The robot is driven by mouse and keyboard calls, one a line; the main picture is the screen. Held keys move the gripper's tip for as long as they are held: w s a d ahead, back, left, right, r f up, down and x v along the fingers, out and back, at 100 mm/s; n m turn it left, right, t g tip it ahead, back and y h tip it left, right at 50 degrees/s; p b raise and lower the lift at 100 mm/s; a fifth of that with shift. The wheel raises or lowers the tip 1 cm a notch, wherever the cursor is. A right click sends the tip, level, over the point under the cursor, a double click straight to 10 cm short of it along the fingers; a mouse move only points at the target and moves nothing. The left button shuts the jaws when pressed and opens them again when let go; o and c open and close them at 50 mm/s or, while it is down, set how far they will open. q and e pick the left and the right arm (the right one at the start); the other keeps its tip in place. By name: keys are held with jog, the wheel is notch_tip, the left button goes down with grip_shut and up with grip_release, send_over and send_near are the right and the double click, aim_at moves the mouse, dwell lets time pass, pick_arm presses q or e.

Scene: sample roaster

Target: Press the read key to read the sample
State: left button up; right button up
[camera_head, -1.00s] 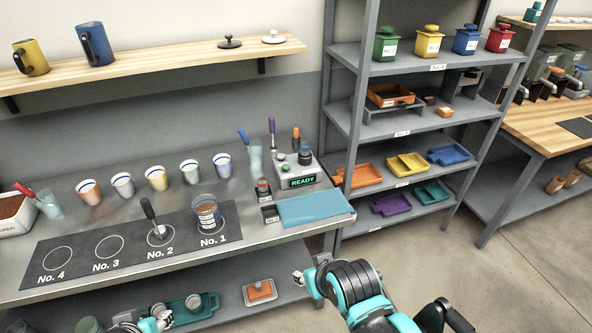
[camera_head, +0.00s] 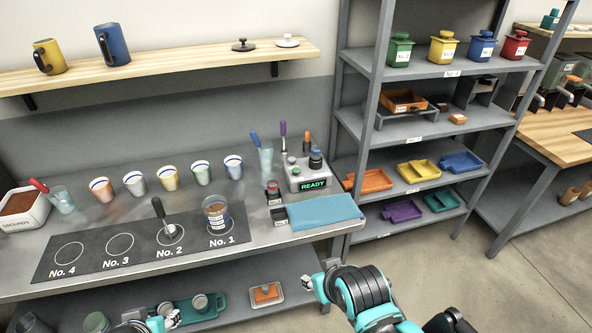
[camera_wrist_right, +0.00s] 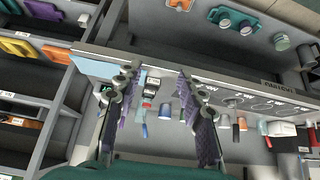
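The reader (camera_head: 306,175) is a small grey box at the right end of the steel bench, with a lit green READY display. A glass sample cup (camera_head: 215,212) with brown contents stands on spot No. 1 of the dark mat. My right gripper (camera_head: 321,284) is in front of the bench, apart from the reader. In the right wrist view its fingers (camera_wrist_right: 158,76) are spread and empty. My left gripper (camera_head: 160,318) is low at the bottom left.
A blue cloth (camera_head: 325,211) lies at the bench's front right, beside small dark blocks (camera_head: 274,194). Several cups (camera_head: 169,178) line the back of the bench. A grey shelf rack (camera_head: 405,128) stands to the right. The floor (camera_head: 500,285) at the right is clear.

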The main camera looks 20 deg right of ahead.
grip_shut()
dwell(1.1)
